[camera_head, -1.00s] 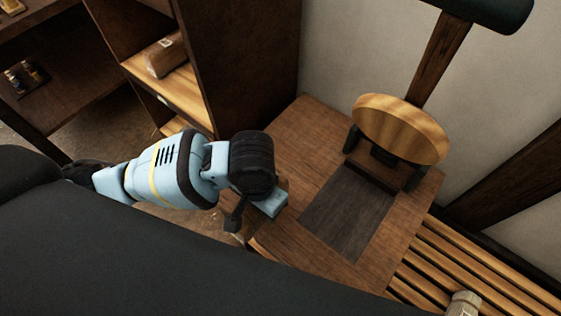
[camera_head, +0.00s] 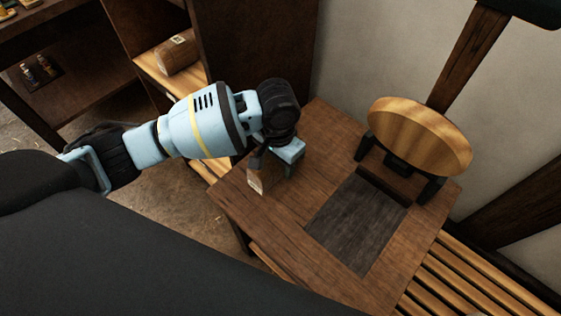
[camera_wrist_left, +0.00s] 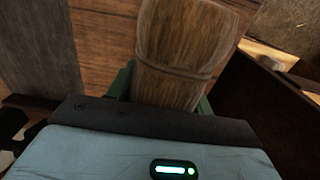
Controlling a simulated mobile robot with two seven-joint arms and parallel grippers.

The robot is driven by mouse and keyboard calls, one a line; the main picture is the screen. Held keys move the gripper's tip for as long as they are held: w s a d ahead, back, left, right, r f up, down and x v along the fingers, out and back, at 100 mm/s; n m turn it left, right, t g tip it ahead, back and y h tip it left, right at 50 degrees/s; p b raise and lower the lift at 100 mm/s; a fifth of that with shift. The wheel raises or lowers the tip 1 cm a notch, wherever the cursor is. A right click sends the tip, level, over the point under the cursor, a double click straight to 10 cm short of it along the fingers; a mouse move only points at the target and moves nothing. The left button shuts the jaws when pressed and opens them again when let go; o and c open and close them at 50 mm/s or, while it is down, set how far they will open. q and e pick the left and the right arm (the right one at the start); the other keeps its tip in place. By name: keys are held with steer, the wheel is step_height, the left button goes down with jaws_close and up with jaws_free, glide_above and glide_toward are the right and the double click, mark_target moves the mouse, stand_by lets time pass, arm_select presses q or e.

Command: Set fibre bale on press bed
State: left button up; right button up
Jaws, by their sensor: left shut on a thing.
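The fibre bale (camera_wrist_left: 185,50) is a brown, straw-like block with a band around it; it fills the upper middle of the left wrist view. In the head view a part of the bale (camera_head: 262,176) shows under my left gripper (camera_head: 275,165), which is shut on it. The bale is over the left part of the wooden table; whether it touches the top I cannot tell. The press bed (camera_head: 357,226) is a dark grey rectangle on the table, to the right of the bale and apart from it. It also shows in the left wrist view (camera_wrist_left: 42,50). My right gripper is not in view.
A round wooden press plate (camera_head: 420,137) on dark supports stands behind the bed. A shelf (camera_head: 160,72) at the upper left bears another wrapped bale (camera_head: 177,52). A slatted bench (camera_head: 455,275) runs along the right. The table top (camera_head: 320,150) between gripper and bed is clear.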

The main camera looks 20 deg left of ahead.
arm_select(q)
steer(key=shift+w+a+f, duration=0.1)
steer(key=shift+w, duration=0.75)
steer(key=shift+w+a+f, duration=0.15)
steer(key=shift+w+a, duration=0.05)
steer(key=shift+w, duration=0.25)
step_height(320, 180, down, 3)
steer(key=shift+f+b, duration=0.15)
steer(key=shift+b, duration=0.5)
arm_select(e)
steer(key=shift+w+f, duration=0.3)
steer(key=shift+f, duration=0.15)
arm_select(q)
steer(key=o, duration=1.1)
steer(key=shift+f, duration=0.1)
steer(key=shift+c, duration=0.2)
